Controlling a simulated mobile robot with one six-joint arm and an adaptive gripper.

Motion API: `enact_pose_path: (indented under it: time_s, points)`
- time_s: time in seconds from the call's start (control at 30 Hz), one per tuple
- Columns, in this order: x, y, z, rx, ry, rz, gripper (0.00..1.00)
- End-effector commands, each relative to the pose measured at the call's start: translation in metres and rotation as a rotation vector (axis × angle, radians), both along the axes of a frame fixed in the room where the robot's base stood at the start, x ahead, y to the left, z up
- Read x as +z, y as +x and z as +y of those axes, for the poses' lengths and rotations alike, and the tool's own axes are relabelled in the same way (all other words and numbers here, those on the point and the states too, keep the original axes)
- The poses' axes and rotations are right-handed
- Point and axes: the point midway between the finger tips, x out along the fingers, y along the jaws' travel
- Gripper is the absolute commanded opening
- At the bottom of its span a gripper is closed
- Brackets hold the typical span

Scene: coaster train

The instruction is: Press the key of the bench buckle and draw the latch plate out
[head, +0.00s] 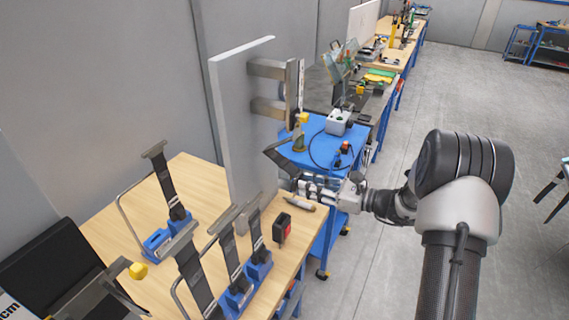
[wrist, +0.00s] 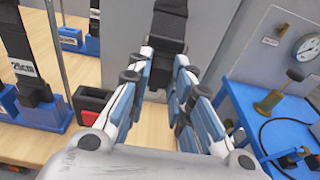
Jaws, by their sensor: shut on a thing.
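The bench buckle (head: 282,228), black with a red key, stands near the bench's right edge. It also shows left of my fingers in the wrist view (wrist: 90,105). No strap or plate shows in its top. My gripper (head: 303,187) is beyond and right of the buckle, apart from it, beside the upright panel. In the wrist view my gripper (wrist: 166,65) is shut on a black fitting (wrist: 166,46) at the end of a dark strap (wrist: 171,8), apparently the latch plate. Its metal tongue is hidden or too small to make out.
Several blue buckle stands (head: 260,267) with dark straps and metal frames crowd the bench's left and front. A tall pale panel (head: 235,130) rises behind. A small grey tool (head: 298,202) lies below my gripper. A blue cart (head: 325,150) carries a gauge and cable beyond.

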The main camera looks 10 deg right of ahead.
Motion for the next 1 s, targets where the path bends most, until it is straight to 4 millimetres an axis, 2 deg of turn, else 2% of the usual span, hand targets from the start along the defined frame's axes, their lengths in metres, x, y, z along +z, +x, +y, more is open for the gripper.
enact_pose_path:
  time_s: [0.17,0.97,1.0]
  points:
    - [-0.006,0.000,0.000,0.000,0.001,-0.001,0.00]
    - [-0.104,0.000,0.000,0.000,0.000,0.000,0.00]
    - [-0.102,0.000,0.000,0.000,0.000,-0.001,0.21]
